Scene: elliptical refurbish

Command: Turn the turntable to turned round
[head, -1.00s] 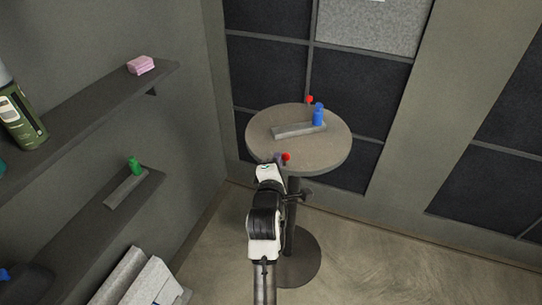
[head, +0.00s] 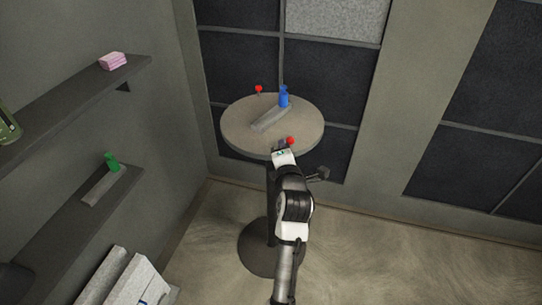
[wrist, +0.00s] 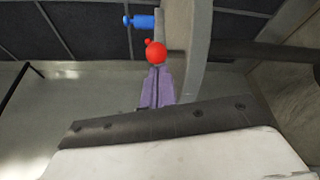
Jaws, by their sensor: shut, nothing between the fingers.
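A grey block (head: 267,121) and a blue bottle (head: 284,98) are on the top. My gripper (head: 279,149) is shut and empty at the near rim, just left of the near knob. In the wrist view the purple fingers (wrist: 156,88) are together, with the red knob (wrist: 155,51) just beyond their tips. Whether they touch is unclear.
Dark wall panels (head: 330,85) stand close behind the turntable. At the left are wall shelves with a pink block (head: 113,61), a green bottle (head: 112,161) and a grey block (head: 104,187). The floor to the right is clear.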

